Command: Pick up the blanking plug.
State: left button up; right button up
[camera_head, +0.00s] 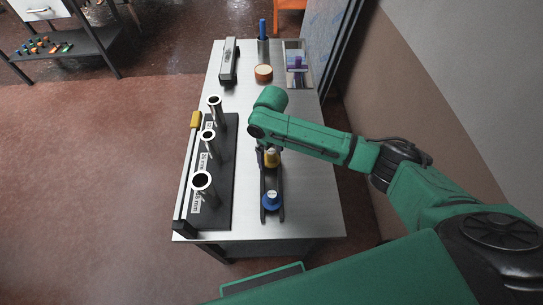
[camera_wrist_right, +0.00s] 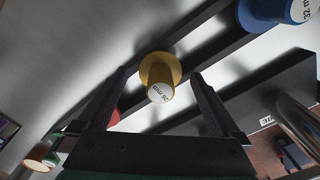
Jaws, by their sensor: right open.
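A yellow blanking plug (camera_head: 271,157) marked "25 mm" sits on a dark narrow rack on the table. The right wrist view shows the yellow plug (camera_wrist_right: 160,78) between my fingers, apart from both. A blue plug (camera_head: 271,200) marked "32 mm" sits nearer on the same rack; it also shows in the right wrist view (camera_wrist_right: 278,10). A red thing (camera_wrist_right: 114,117) is mostly hidden behind my left-side finger in that view. My right gripper (camera_wrist_right: 160,74) is open and empty; in the head view my arm hides most of it. My left gripper is out of view.
A dark board (camera_head: 219,150) with several upright open metal pipes stands left of the rack. At the table's back are a grey device (camera_head: 229,62), a round orange-brown thing (camera_head: 264,72), a dark cup (camera_head: 263,50) and a tray (camera_head: 307,76). A wall lies right.

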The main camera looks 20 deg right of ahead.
jog(key=shift+f, duration=0.3)
jog(key=c, duration=1.4)
